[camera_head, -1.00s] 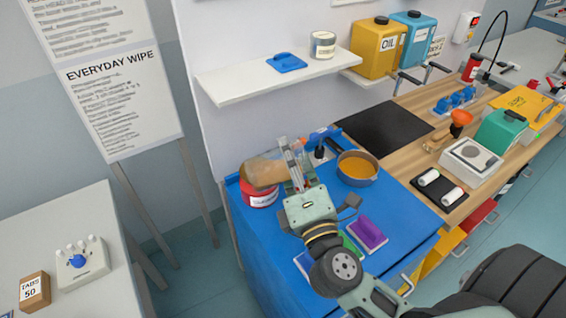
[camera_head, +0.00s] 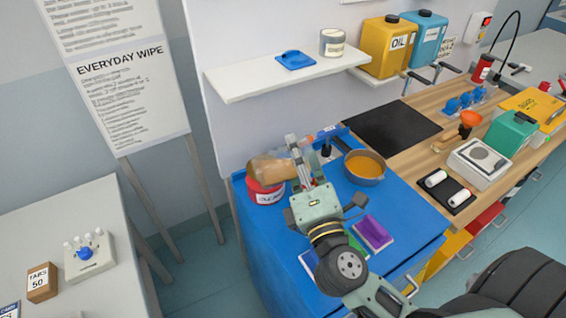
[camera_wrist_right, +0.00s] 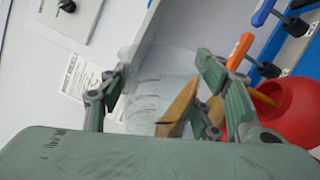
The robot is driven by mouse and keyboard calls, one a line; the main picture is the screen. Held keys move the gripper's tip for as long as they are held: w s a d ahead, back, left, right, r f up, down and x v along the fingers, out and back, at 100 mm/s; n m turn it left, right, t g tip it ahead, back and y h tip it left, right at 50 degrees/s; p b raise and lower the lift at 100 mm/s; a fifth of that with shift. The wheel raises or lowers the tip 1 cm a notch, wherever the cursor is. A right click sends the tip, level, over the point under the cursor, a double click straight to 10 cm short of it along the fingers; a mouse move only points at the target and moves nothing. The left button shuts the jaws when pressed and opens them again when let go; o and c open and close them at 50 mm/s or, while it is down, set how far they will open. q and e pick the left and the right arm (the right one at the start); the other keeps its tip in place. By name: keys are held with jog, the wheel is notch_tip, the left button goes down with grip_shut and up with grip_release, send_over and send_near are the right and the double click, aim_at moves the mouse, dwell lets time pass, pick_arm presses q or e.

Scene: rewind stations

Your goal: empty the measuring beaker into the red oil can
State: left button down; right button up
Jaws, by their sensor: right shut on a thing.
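My right gripper (camera_head: 297,155) is shut on the clear measuring beaker (camera_head: 257,161), which lies tipped far over to the left, close above the red oil can (camera_head: 266,197). Amber liquid shows inside the beaker in the head view. In the right wrist view, the beaker (camera_wrist_right: 150,75) is between the fingers of the gripper (camera_wrist_right: 162,88), with a wedge of amber in it. The red can (camera_wrist_right: 298,105) is at the right there. The beaker covers part of the can's top in the head view. I cannot make out a falling stream. My left gripper is not in view.
A pan of orange liquid (camera_head: 366,178) stands right of the gripper on the blue bench (camera_head: 290,238). A blue holder (camera_head: 328,142) is behind it, and a purple pad (camera_head: 373,232) lies in front. A white shelf (camera_head: 235,87) overhangs behind the can.

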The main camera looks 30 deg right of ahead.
jog(key=shift+d+f+m+b, duration=0.2)
jog(key=shift+f+m+b, duration=0.25)
jog(key=shift+m+b, duration=0.55)
dwell(2.2)
jog(key=shift+f+h+b, duration=0.2)
jog(key=shift+h+b, duration=0.2)
jog(key=shift+b, duration=0.1)
jog(key=shift+s+d+f+m+b, duration=0.1)
jog(key=shift+d+f+m+b, duration=0.15)
jog(key=shift+m+b, duration=0.4)
dwell(0.7)
jog(key=shift+f+m+b, duration=0.25)
jog(key=shift+m+b, duration=0.1)
jog(key=shift+b, duration=0.1)
jog(key=shift+d, duration=0.1)
dwell(0.4)
